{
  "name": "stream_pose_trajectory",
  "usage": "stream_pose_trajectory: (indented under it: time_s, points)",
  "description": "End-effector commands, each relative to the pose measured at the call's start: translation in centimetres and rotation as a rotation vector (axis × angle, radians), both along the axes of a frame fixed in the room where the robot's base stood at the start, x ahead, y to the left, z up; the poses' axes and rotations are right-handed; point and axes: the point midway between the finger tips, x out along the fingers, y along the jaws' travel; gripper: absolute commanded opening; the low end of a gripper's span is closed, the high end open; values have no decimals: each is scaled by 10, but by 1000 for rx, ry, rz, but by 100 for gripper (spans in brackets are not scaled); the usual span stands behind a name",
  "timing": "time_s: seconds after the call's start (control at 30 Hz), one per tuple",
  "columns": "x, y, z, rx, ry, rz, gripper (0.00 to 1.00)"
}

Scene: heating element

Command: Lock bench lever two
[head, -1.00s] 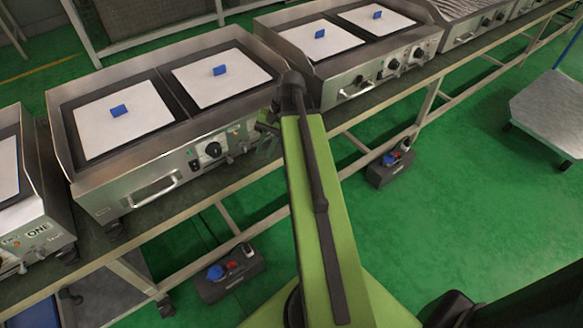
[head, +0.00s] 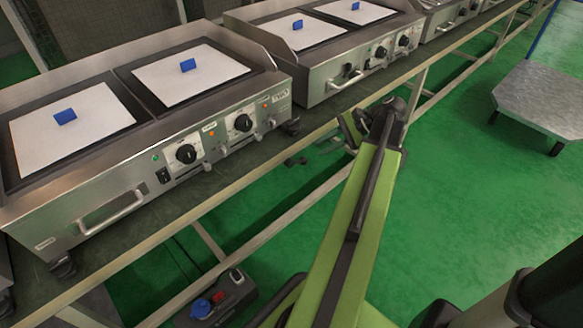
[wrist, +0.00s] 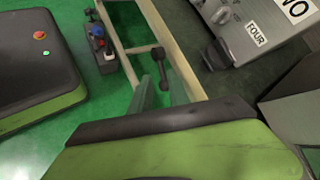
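The griddle marked TWO (head: 280,97) stands on the bench at left in the head view. Its front panel has two black knobs, and the corner with "TWO" and "FOUR" labels (wrist: 256,33) shows in the wrist view. A small dark lever-like part (head: 296,160) hangs at the bench edge below the panel. In the wrist view a dark rod with rounded ends (wrist: 160,67) lies by the bench rail; it looks like the lever. My gripper (head: 350,130) is beside the bench edge, right of that part. Its two fingers (wrist: 156,92) appear apart and empty, short of the rod.
A second griddle (head: 330,85) stands farther right on the bench (head: 200,215). A power box with blue and red plugs (head: 215,300) sits low under the bench. A metal cart (head: 540,105) stands at far right. The green floor between is clear.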

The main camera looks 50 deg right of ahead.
Motion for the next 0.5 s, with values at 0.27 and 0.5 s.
stream_pose_trajectory:
  time_s: [0.27,0.5]
  points:
    - [43,41,-54,-1,1,7,22]
    - [70,64,-77,-1,0,6,22]
